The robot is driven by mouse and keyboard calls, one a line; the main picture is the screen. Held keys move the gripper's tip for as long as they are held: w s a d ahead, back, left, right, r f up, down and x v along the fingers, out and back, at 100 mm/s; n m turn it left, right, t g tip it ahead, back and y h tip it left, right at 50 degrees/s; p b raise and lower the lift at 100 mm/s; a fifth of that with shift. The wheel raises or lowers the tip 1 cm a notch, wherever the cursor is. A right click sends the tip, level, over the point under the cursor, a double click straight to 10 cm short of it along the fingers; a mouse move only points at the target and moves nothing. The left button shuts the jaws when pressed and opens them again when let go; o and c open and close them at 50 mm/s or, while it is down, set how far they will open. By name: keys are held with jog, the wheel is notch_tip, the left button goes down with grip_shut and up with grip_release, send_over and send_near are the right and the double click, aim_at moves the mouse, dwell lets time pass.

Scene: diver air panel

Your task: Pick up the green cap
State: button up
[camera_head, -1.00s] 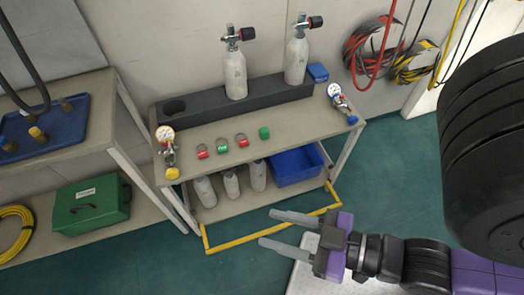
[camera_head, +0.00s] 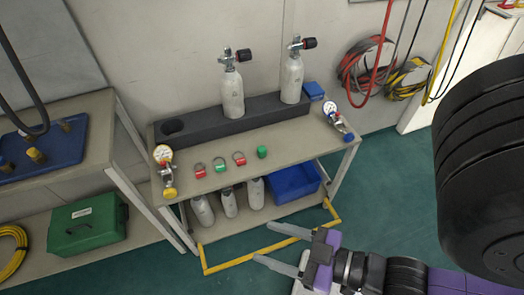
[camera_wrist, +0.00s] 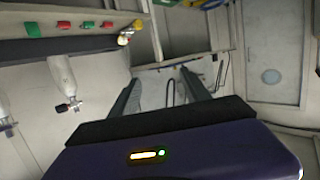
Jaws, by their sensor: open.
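The green cap (camera_head: 262,152) is a small upright cylinder on the top of the beige bench (camera_head: 205,184), at the right end of a row of small fittings. In the wrist view a green piece (camera_wrist: 32,29) at the left end of the row, near the top left, appears to be the same cap. My gripper (camera_head: 261,242) is open and empty, with both fingers pointing left, below and in front of the bench and clearly apart from the cap. Its fingers also show in the wrist view (camera_wrist: 160,78), with nothing between them.
Red and green ring fittings (camera_head: 220,165) lie left of the cap. Gauges stand at the left (camera_head: 165,168) and right (camera_head: 335,118) bench ends. White cylinders (camera_head: 232,93) stand in a dark rack (camera_head: 190,125) behind. A blue bin (camera_head: 292,182) sits on the lower shelf.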

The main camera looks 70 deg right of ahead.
jog(key=w+d+f+m+h, duration=0.1)
jog(key=w+d+f+h, duration=0.15)
jog(key=d+f, duration=0.3)
jog(key=m+g+h+p, duration=0.4)
jog(key=m+g+h, duration=0.1)
jog(key=m+h, duration=0.4)
send_near(261, 147)
jog(key=x, duration=0.5)
jog(key=shift+s, duration=0.1)
jog(key=shift+n+t, duration=0.3)
jog(key=shift+t, duration=0.1)
jog(key=b+x, duration=0.1)
jog(key=x, duration=0.1)
jog(key=b+x, duration=0.1)
jog(key=x, duration=0.1)
jog(key=b+x, duration=0.1)
jog(key=x, duration=0.1)
jog(key=shift+d+f, duration=0.1)
jog(key=shift+f, duration=0.35)
jog(key=shift+w+d, duration=0.4)
jog(key=shift+w, duration=0.05)
jog(key=shift+r, duration=0.1)
grip_shut()
